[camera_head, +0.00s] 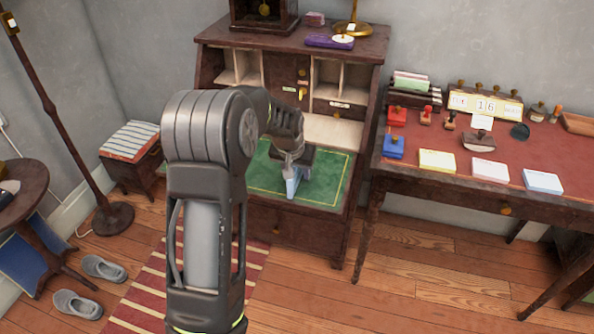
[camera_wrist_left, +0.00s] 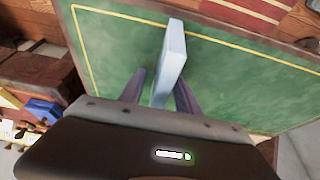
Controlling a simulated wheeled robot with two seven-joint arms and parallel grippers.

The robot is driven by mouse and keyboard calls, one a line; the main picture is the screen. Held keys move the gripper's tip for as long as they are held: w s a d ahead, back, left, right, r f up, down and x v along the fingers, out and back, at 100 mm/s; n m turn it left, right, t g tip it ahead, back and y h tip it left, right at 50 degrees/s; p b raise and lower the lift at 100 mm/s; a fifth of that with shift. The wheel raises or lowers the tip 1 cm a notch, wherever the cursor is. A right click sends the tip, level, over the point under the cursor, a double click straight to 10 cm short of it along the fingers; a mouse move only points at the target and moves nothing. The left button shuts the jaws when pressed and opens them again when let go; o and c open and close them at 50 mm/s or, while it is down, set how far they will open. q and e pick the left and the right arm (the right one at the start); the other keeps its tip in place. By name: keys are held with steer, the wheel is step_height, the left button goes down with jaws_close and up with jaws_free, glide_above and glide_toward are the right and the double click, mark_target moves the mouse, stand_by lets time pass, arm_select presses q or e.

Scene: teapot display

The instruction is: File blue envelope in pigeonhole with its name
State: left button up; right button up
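The blue envelope (camera_head: 292,185) is pale blue and held on edge just over the green writing surface (camera_head: 330,184) of the desk. In the left wrist view the envelope (camera_wrist_left: 172,55) stands out between the two fingers. My left gripper (camera_head: 291,165) points down at it and appears shut on it; my arm hides part of the desk. The pigeonholes stand behind, a left group (camera_head: 240,66) and a right group (camera_head: 341,78), with small pale labels too small to read. My right gripper is not in view.
A side table (camera_head: 440,180) at the right holds stamps, ink pads, paper stacks and a date block (camera_head: 485,103). A clock (camera_head: 264,12), a purple case (camera_head: 329,41) and a brass lamp base stand on the desk top. A striped stool (camera_head: 130,139) is at the left.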

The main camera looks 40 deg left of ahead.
arm_select(q)
steer(key=v, duration=0.8)
steer(key=shift+f, duration=0.1)
stand_by(0.9)
